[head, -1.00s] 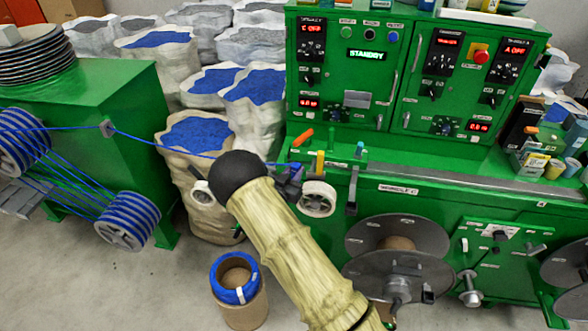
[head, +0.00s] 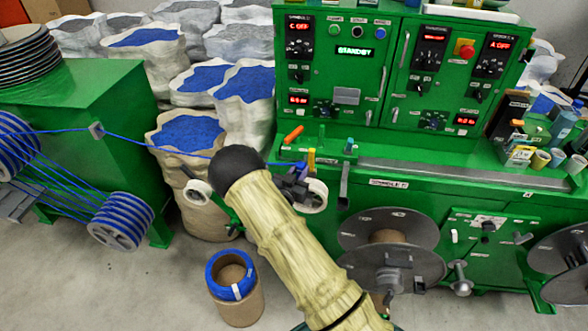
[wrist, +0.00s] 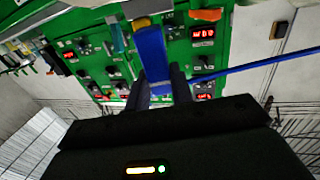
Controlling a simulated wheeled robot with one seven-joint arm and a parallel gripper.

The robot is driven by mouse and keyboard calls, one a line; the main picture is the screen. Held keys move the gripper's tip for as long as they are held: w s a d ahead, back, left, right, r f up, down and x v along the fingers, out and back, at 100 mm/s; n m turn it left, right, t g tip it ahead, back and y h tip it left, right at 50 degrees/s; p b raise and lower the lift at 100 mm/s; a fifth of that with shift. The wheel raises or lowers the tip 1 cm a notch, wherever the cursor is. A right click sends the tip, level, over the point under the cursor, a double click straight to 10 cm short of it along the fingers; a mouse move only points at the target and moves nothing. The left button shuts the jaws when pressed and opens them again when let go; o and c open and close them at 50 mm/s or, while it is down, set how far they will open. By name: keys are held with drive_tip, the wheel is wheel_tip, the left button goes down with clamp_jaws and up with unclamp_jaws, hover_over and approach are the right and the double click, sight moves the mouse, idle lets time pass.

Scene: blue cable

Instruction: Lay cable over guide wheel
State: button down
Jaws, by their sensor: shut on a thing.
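The blue cable (head: 160,148) runs from the reels at left through a small guide and passes behind my arm. In the wrist view the thick blue cable end (wrist: 152,55) stands between my gripper's fingers (wrist: 162,88), and a thin blue strand (wrist: 260,66) leads off to the right. My gripper (head: 296,186), dark and partly hidden by my arm, is shut on the cable right beside a white guide wheel (head: 317,196) at the green machine's front. Another white wheel (head: 197,192) shows left of my arm. I cannot tell whether the cable touches either wheel.
The green machine (head: 430,160) has a control cabinet behind its ledge. Large grey reels (head: 395,262) sit below. Blue-striped spools (head: 122,220) stand at left, sacks of blue pellets (head: 185,133) behind, and a cardboard drum (head: 238,295) on the floor.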

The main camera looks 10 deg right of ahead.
drive_tip(key=s+d, duration=0.3)
drive_tip(key=d, duration=0.6)
drive_tip(key=shift+d, duration=0.15)
idle(0.9)
drive_tip(key=shift+s, duration=0.1)
drive_tip(key=s+d+f+b, duration=0.1)
drive_tip(key=s+b, duration=0.1)
drive_tip(key=s, duration=0.4)
idle(1.3)
